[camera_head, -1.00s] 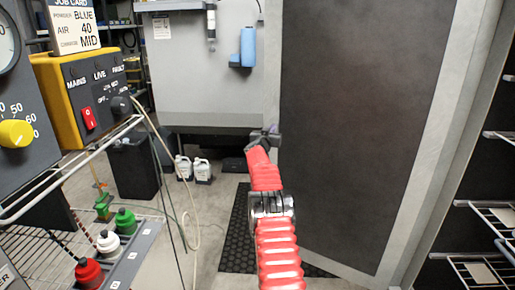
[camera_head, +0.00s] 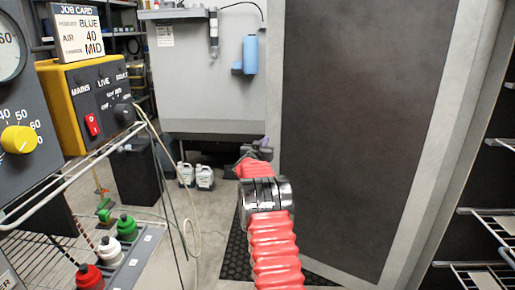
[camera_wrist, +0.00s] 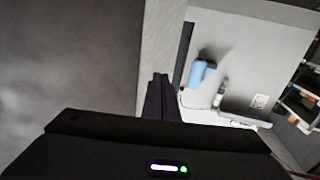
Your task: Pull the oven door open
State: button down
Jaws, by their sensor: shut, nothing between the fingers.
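The oven door (camera_head: 365,130) is a tall panel with a dark face and a pale grey border. In the head view it fills the right centre, standing at an angle beside a dark space with wire shelves, so it looks open. My gripper (camera_head: 257,150) is by the door's left free edge at the end of my red arm. In the wrist view the dark door face (camera_wrist: 70,60) and pale edge strip (camera_wrist: 160,40) lie beyond my shut, empty fingers (camera_wrist: 160,95). I cannot tell whether they touch the door. No handle shows.
Wire shelves (camera_head: 490,215) are at the right. A yellow control box (camera_head: 85,100) and a rack with bottles (camera_head: 127,228) are at the left. Floor is open left of the black mat (camera_head: 236,255).

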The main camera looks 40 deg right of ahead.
jog(key=s+a, duration=0.1)
jog(key=a, duration=0.5)
jog(key=shift+s, duration=0.4)
jog(key=shift+f, duration=0.1)
